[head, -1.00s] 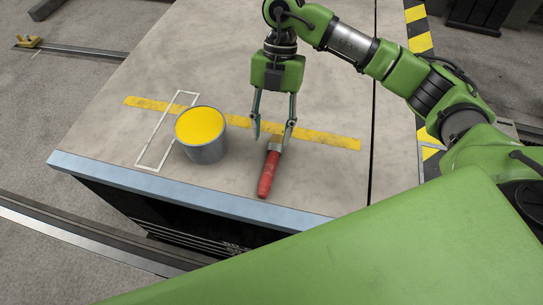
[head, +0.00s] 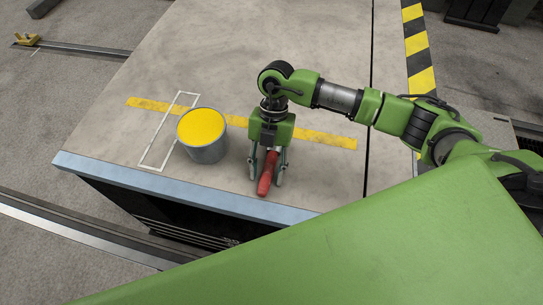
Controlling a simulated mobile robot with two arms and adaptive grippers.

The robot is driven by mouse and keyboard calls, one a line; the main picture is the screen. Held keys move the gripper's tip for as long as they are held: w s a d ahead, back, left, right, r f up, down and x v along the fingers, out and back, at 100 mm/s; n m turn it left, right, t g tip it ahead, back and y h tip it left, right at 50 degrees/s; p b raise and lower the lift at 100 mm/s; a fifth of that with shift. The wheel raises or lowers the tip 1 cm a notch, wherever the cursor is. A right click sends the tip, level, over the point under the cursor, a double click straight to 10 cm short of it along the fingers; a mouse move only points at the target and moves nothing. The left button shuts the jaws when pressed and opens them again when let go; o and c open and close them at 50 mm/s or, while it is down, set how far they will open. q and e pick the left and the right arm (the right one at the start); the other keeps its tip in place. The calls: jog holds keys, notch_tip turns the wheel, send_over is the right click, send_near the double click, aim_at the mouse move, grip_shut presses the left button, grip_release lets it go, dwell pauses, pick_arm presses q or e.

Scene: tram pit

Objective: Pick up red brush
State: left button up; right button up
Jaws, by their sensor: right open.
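The red brush (head: 267,174) lies on the table near its front edge, its red handle pointing toward the edge. Its bristle end is hidden under my right gripper. My right gripper (head: 266,178) is open and points down, with one finger on each side of the red handle. I cannot tell whether the fingers touch the handle or the table. My left gripper is not in view.
A grey can of yellow paint (head: 203,135) stands on the table (head: 330,60) to the left of the brush. A white outlined rectangle (head: 165,140) and a yellow stripe (head: 325,139) mark the tabletop. The table's blue-grey front edge (head: 150,182) is close.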

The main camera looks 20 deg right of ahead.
grip_shut()
jog(key=shift+r, duration=0.1)
jog(key=shift+r+b, duration=0.35)
jog(key=shift+r, duration=0.2)
jog(key=s+d+r+b, duration=0.3)
jog(key=s+d+r, duration=0.2)
jog(key=s+r, duration=0.6)
jog(key=shift+s+r, duration=0.35)
jog(key=shift+s, duration=0.75)
